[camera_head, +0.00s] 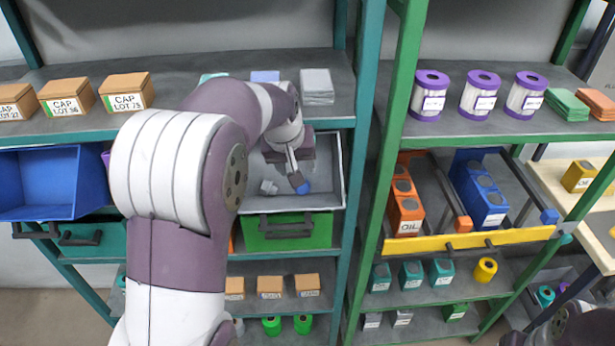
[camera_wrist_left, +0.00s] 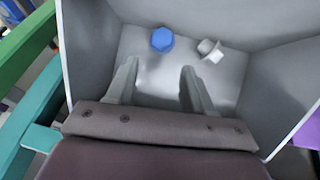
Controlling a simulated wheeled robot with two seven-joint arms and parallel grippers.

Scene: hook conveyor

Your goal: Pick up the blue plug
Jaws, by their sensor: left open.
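The blue plug (camera_head: 304,187) lies on the floor of an open grey bin (camera_head: 341,165), near the front right. In the left wrist view the blue plug (camera_wrist_left: 162,39) sits beyond the fingertips, roughly in line with the gap between them. My left gripper (camera_head: 296,178) reaches into the bin from above and is open and empty. It also shows in the left wrist view (camera_wrist_left: 159,68), its two fingers apart. A whitish-grey plug (camera_head: 268,187) lies beside the blue one, to its left in the head view; it also shows in the wrist view (camera_wrist_left: 210,50). My right gripper is not seen.
The bin's walls (camera_wrist_left: 88,45) stand close around the gripper. A shelf with CAP boxes (camera_head: 125,92) is above, and a green upright (camera_head: 390,150) stands to the right. A blue bin (camera_head: 45,185) is at the left, a green bin (camera_head: 290,235) below.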

